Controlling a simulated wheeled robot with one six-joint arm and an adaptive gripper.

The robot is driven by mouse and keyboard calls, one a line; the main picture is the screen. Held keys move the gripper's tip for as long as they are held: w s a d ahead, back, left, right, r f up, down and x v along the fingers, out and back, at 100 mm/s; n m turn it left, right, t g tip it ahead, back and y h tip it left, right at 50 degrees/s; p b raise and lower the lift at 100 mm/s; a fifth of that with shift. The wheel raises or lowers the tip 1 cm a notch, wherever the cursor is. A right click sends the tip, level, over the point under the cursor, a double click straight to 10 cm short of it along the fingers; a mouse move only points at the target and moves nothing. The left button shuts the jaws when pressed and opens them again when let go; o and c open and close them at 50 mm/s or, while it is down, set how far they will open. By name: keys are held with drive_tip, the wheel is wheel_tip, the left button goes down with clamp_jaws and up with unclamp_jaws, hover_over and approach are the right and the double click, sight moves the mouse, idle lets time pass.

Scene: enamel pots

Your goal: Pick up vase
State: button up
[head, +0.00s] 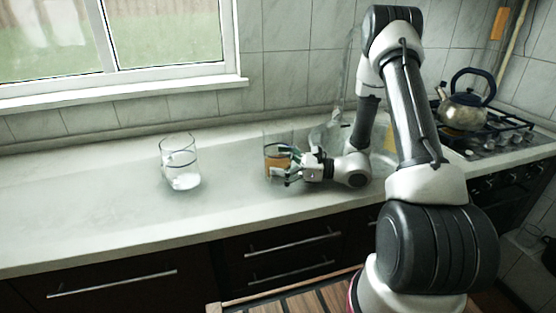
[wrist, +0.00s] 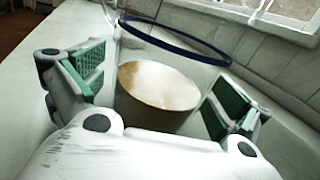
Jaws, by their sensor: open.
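A clear glass vessel (head: 277,162) with brown contents stands upright on the counter; I take it to be the vase. In the wrist view the vessel (wrist: 158,92) shows a dark blue rim, and the brown fill has a pale top. My gripper (head: 282,165) reaches it from the right, low and nearly level. My gripper (wrist: 157,98) is open, with one green-padded finger on each side of the vessel. A gap shows at the left finger; contact at the right finger cannot be told. The vessel's lower part is hidden by the gripper body.
Another clear glass (head: 180,163) with a dark band stands to the left on the counter (head: 90,205). A clear object (head: 328,134) stands behind my gripper. A metal kettle (head: 464,107) sits on the stove (head: 490,140) at right. The counter between the glasses is free.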

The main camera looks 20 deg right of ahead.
drive_tip(key=c, duration=1.6)
drive_tip(key=shift+r, duration=0.15)
